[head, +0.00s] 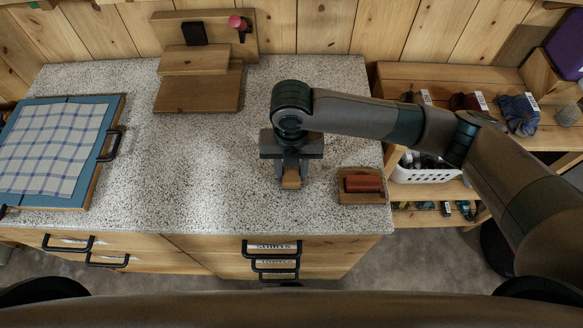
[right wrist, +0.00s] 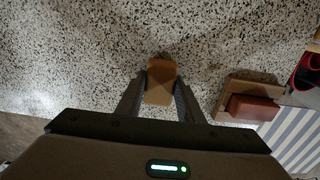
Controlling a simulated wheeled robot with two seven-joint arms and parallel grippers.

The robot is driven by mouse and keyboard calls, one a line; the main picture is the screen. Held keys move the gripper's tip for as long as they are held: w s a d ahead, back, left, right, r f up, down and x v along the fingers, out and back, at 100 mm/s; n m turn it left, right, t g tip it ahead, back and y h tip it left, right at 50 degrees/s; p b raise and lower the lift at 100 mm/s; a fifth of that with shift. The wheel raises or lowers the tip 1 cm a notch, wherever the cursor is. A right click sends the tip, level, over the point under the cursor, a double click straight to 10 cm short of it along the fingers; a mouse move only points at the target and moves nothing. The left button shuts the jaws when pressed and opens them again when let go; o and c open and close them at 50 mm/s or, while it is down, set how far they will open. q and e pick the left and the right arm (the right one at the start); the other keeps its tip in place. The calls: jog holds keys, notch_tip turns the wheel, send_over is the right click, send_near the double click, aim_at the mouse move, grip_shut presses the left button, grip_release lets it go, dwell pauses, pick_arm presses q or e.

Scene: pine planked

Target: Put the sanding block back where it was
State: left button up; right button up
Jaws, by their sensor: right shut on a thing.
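My right gripper (head: 291,165) is over the speckled worktop (head: 210,190), right of its middle. It is shut on a small orange-brown block, the sanding block (head: 291,181). In the right wrist view the block (right wrist: 161,82) sits between the two fingers (right wrist: 161,95), its far end sticking out past them. I cannot tell whether it touches the worktop. To its right, near the front right corner, a shallow wooden tray (head: 347,199) holds a dark red block (head: 363,184). My left gripper is in neither view.
A stepped wooden stand (head: 198,92) with a black block and a pink-red knob stands at the back. A blue board with a checked cloth (head: 50,148) lies at left. Right of the worktop are shelves with a white basket (head: 425,174). The worktop's middle is clear.

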aim_at(291, 171)
jog(key=shift+f, duration=0.1)
jog(key=o, duration=0.9)
jog(key=shift+o, duration=0.2)
notch_tip(291, 171, up, 12)
jog(key=b, duration=0.3)
jog(key=shift+b, duration=0.35)
